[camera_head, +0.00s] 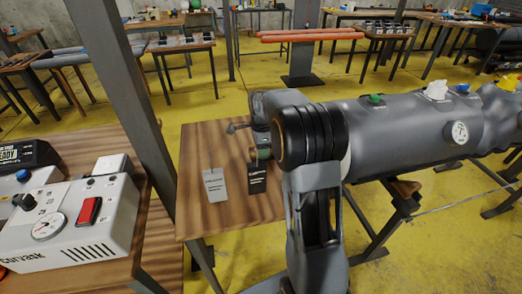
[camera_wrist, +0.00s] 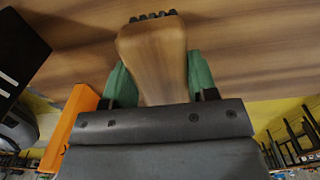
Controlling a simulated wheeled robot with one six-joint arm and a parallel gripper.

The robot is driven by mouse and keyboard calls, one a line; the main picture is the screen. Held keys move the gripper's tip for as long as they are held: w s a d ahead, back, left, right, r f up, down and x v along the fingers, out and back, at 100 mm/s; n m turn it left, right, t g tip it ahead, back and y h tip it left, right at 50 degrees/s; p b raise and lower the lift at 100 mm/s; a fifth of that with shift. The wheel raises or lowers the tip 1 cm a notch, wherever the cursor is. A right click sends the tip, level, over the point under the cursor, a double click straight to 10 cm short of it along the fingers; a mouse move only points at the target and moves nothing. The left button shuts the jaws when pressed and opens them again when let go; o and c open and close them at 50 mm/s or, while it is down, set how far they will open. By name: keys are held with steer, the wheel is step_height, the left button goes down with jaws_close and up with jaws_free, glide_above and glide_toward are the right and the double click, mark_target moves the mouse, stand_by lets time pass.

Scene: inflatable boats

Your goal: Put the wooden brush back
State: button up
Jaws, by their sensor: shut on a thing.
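The wooden brush (camera_wrist: 153,55) shows in the wrist view as a pale wooden block with dark bristle tufts at its far end. My gripper (camera_wrist: 160,80) is shut on it, with a green finger on each side. A wooden surface fills the view behind the brush. In the head view my gripper (camera_head: 263,153) is low over the wooden table (camera_head: 205,150), partly hidden by my arm. I cannot make out the brush there, nor tell whether it touches the table.
A grey inflatable tube (camera_head: 400,125) with a gauge lies to the right. A post (camera_head: 145,110) and a white pump unit (camera_head: 75,215) are left. An orange part (camera_wrist: 75,125) shows beside my gripper.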

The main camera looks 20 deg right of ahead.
steer(key=shift+f, duration=0.2)
steer(key=shift+f, duration=0.2)
steer(key=o, duration=0.9)
